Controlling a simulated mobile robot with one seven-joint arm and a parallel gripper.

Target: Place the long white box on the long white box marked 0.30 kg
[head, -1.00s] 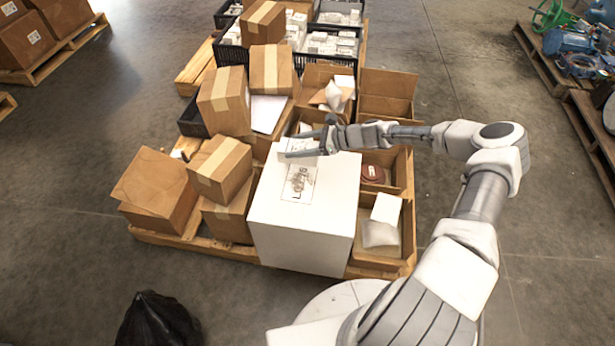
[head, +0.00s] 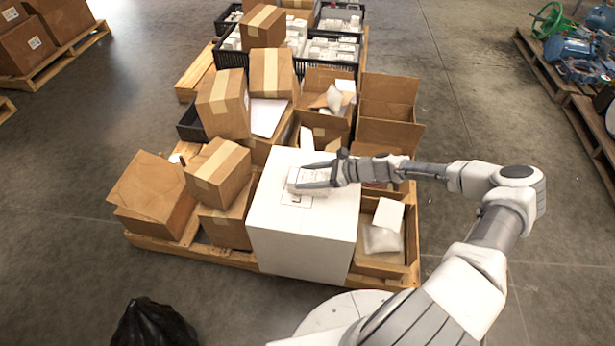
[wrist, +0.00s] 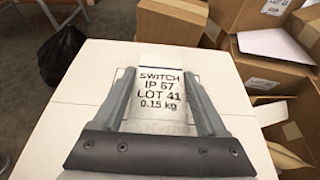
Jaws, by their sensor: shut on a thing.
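My gripper (head: 310,178) is shut on a long white box (head: 301,175), over the top of the large white carton (head: 318,258). In the wrist view the gripper (wrist: 160,78) has one finger on each side of the box (wrist: 160,98), which reads "SWITCH IP 67 LOT 41 0.15 kg". A marked rectangle with dark print (head: 297,198) shows on the carton top, partly covered by the held box. I cannot tell whether the box touches the carton. I cannot read a 0.30 kg mark in any view.
Brown cartons (head: 218,172) stand left of the white carton. Open brown boxes (head: 388,105) stand behind and to the right, some with white items. Black crates (head: 333,48) of small white boxes are at the back. A black bag (head: 155,325) lies on the floor front left.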

